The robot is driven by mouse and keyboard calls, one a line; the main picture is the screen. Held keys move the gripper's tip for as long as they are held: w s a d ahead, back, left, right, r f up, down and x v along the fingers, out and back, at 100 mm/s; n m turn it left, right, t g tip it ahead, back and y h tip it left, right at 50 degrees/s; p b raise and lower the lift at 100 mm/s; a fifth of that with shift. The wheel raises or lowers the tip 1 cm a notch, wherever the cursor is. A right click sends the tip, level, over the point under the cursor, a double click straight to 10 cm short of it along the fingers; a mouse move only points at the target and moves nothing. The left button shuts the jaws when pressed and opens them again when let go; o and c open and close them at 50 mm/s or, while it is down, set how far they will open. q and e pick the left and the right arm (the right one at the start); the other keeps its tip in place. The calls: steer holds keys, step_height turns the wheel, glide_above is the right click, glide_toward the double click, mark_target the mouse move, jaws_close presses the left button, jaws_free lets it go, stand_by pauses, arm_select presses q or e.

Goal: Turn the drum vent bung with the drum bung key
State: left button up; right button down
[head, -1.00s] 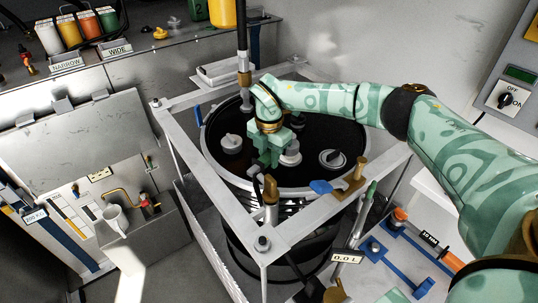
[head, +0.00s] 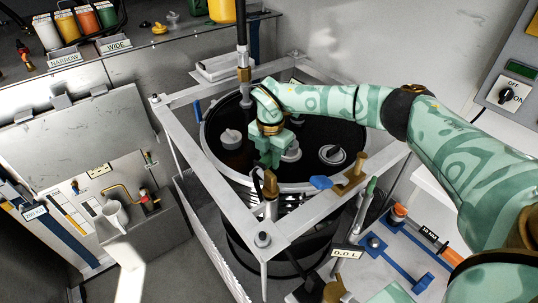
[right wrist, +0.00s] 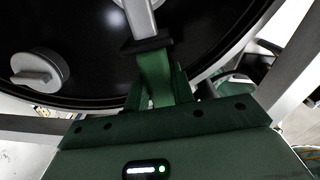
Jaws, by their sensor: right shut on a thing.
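The drum (head: 312,176) stands upright inside a grey frame, with a dark top. Grey bungs sit on its top: one at the left (head: 230,140), one at the right (head: 332,155), and one at the middle (head: 291,152), partly behind my gripper. I cannot tell which is the vent bung. My right gripper (head: 268,161) is over the near part of the drum top. In the right wrist view, its green fingers (right wrist: 163,85) are shut on a grey bar with a black collar, apparently the drum bung key (right wrist: 142,18). Its working end is out of sight. My left gripper is not in view.
The frame's near rail (head: 310,208) carries a brown clamp (head: 352,175) with a blue handle, close to my right gripper. A bench with blue fittings (head: 405,262) lies at the right.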

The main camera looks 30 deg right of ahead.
steer(key=shift+s+d+r+n+p, duration=0.25)
steer(key=shift+s+n+p, duration=0.1)
steer(key=shift+n+p, duration=0.15)
steer(key=shift+s+f+n, duration=0.1)
steer(key=shift+s+n, duration=0.1)
steer(key=shift+n, duration=0.1)
steer(key=shift+f, duration=0.1)
steer(key=shift+s+d+r+n+p, duration=0.2)
steer(key=shift+s+d+n+p, duration=0.25)
steer(key=shift+p, duration=0.4)
steer(key=shift+s+d+n+p, duration=0.1)
steer(key=shift+s+n+p, duration=0.15)
steer(key=shift+n+p, duration=0.15)
steer(key=shift+f, duration=0.15)
